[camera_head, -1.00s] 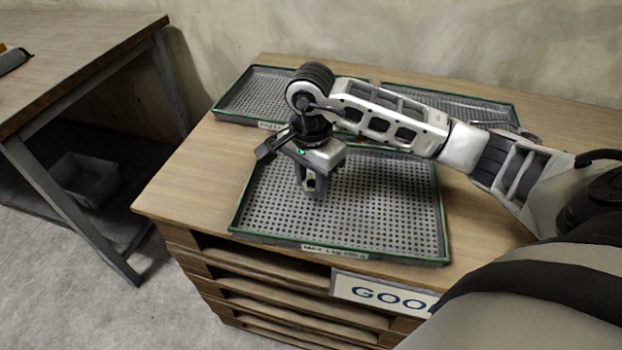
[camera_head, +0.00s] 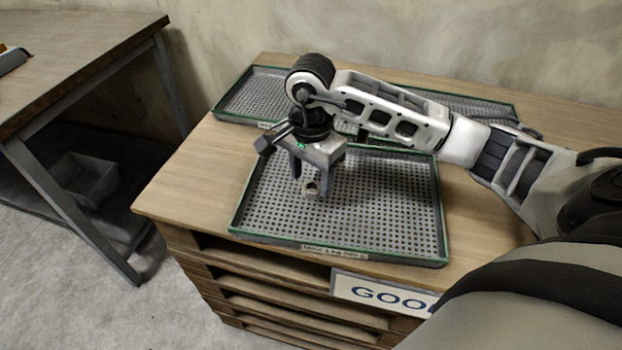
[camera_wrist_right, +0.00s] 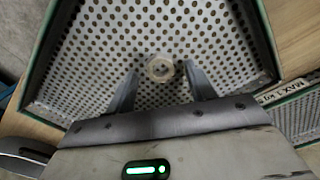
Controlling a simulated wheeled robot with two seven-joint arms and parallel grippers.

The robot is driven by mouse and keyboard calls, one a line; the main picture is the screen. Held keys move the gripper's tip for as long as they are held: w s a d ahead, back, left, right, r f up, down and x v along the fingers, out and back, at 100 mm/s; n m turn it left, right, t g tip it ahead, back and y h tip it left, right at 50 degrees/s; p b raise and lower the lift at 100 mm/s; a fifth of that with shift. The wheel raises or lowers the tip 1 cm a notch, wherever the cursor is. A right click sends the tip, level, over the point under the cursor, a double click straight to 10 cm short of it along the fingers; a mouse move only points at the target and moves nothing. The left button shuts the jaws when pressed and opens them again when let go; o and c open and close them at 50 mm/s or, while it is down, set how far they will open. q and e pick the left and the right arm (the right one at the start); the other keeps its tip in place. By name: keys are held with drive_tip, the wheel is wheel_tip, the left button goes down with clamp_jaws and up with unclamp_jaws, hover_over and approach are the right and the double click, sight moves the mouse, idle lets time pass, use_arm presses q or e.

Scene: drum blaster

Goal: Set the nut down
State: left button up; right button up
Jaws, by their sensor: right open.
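The nut (camera_head: 312,188) is a small light metal piece with a hole. It shows just below my right gripper, over the front tray (camera_head: 345,245). In the right wrist view the nut (camera_wrist_right: 160,67) appears as a pale ring between the spread fingertips, with gaps on both sides. My right gripper (camera_head: 312,180) is open above the tray's left half, and it also shows in the right wrist view (camera_wrist_right: 161,80). The front tray is perforated grey metal with a green rim; it also fills the wrist view (camera_wrist_right: 90,50). The left gripper is not in view.
Two more perforated trays stand behind, one at back left (camera_head: 255,95) and one at back right (camera_head: 470,105). They sit on a wooden pallet-like table (camera_head: 180,185) with a "GOO…" sign (camera_head: 385,293). Another table (camera_head: 80,55) stands left. Most of the front tray is bare.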

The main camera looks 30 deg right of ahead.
sight(311, 187)
wheel_tip(311, 187, up, 10)
idle(0.3)
drive_tip(key=shift+r, duration=0.1)
idle(0.3)
